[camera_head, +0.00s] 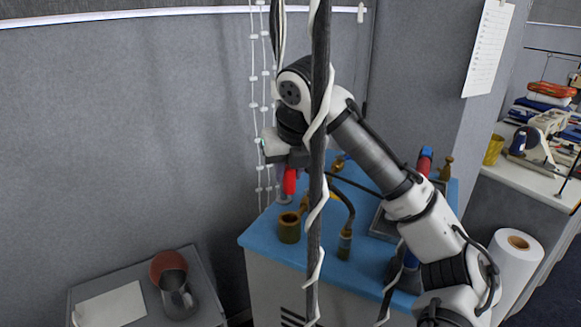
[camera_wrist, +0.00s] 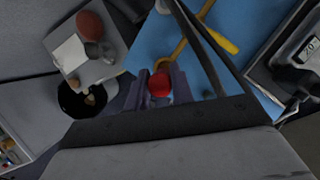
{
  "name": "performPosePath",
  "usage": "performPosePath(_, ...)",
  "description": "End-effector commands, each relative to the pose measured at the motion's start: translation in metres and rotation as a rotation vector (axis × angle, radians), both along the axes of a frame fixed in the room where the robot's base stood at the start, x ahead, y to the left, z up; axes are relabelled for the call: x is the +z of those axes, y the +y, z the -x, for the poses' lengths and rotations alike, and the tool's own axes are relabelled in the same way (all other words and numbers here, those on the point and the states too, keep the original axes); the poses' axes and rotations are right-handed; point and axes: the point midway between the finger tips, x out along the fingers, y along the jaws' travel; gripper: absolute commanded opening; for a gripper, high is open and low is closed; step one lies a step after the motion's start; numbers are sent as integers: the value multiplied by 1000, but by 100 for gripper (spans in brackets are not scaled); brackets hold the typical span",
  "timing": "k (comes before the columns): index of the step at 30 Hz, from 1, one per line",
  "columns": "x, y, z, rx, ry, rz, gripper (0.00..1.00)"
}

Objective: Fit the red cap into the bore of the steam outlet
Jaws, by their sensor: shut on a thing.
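My gripper (camera_wrist: 162,86) is shut on the red cap (camera_wrist: 159,83), which shows between its two fingers in the wrist view. In the head view the red cap (camera_head: 290,181) hangs below the gripper, above the back left part of the blue-topped cabinet (camera_head: 265,238). A short brass fitting (camera_head: 289,229) with a dark round opening stands on the blue top, lower in the picture than the cap and apart from it. I cannot tell for sure whether this fitting is the steam outlet. The cap's underside is hidden in the wrist view.
A curved pipe with a dark hose (camera_head: 349,210) stands right of the brass fitting. A dark pole wrapped in white cord (camera_head: 316,240) crosses the head view in front. A low grey table holds a metal jug (camera_head: 177,296) and a reddish-brown round thing (camera_head: 167,262). A white roll (camera_head: 515,265) stands right.

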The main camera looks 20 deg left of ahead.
Motion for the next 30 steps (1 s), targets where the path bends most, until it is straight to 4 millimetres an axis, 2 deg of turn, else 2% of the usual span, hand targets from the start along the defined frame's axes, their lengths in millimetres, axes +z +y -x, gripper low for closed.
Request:
performPosePath(8, -5, 0, -1, -1, -5, -3, 0)
performPosePath(24, -52, 0, -1, -2, -5, -4, 0)
performPosePath(30, -59, 0, -1, -3, -6, -3, 0)
